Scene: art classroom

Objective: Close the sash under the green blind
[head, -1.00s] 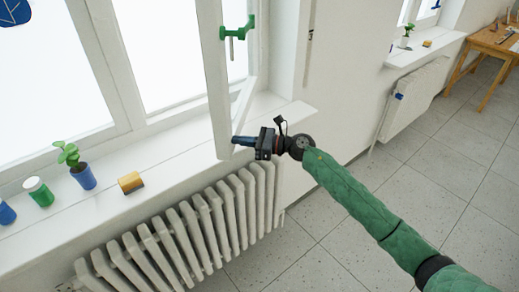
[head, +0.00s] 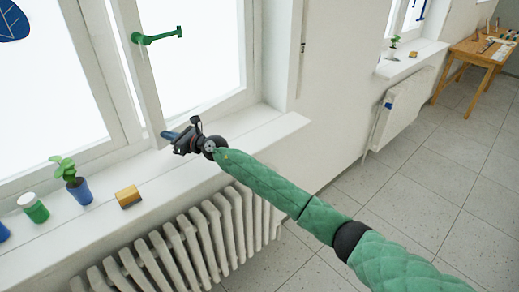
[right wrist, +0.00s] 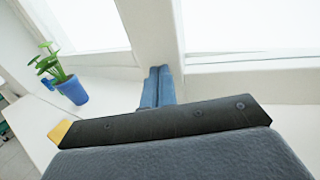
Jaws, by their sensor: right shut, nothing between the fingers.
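The white window sash (head: 140,70) has a green handle (head: 157,37) on its free upright edge. It stands close to the line of the window frame; I cannot tell whether a small gap is left. The handle points sideways to the right. My right gripper (head: 169,134) is shut and empty, its blue fingertips at the lower end of the sash's upright edge. In the right wrist view the fingertips (right wrist: 157,86) are at a white upright (right wrist: 152,30); contact is unclear. The green blind is out of view. My left gripper is not in view.
A radiator (head: 200,235) is below. Another window sill (head: 410,62) and a wooden table (head: 475,50) are farther right.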

